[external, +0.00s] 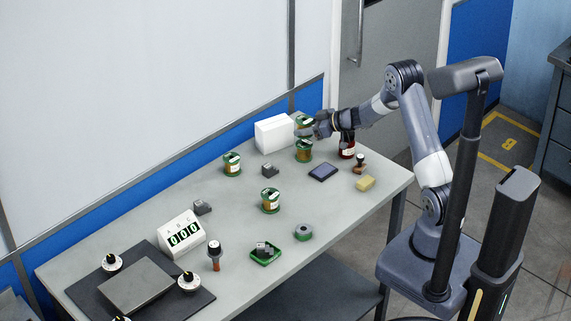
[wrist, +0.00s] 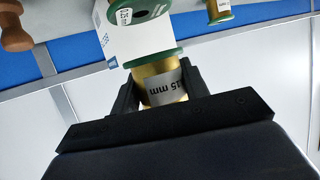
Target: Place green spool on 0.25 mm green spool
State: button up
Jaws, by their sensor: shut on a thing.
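My gripper (external: 317,125) is shut on a green-flanged spool (external: 303,122) of gold wire. In the wrist view the gripper's dark fingers (wrist: 158,92) clasp this held spool (wrist: 162,82), whose white label reads something like "15 mm", upside down and partly hidden. Another green spool (external: 304,155) stands upright on the bench just below the held one. Its green flange, with a white label that seems to read 0.25, also shows in the wrist view (wrist: 150,12). The held spool looks raised above it, with a small gap in the external view.
A white box (external: 274,134) stands just left of the spool below. A dark red bottle (external: 347,147) is close on the right. Two more green spools (external: 232,164) (external: 270,200) stand nearer. A dark tablet-like pad (external: 323,172), stamp (external: 360,163) and yellow block (external: 365,183) lie at right.

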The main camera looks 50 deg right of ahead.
jog(key=shift+f, duration=1.75)
jog(key=shift+f, duration=0.15)
jog(key=o, duration=1.4)
jog(key=shift+s+r, duration=0.15)
jog(key=shift+r, duration=0.05)
jog(key=b+v, duration=0.1)
jog(key=v, duration=1)
jog(key=shift+s+d, duration=0.25)
jog(key=shift+s, duration=0.05)
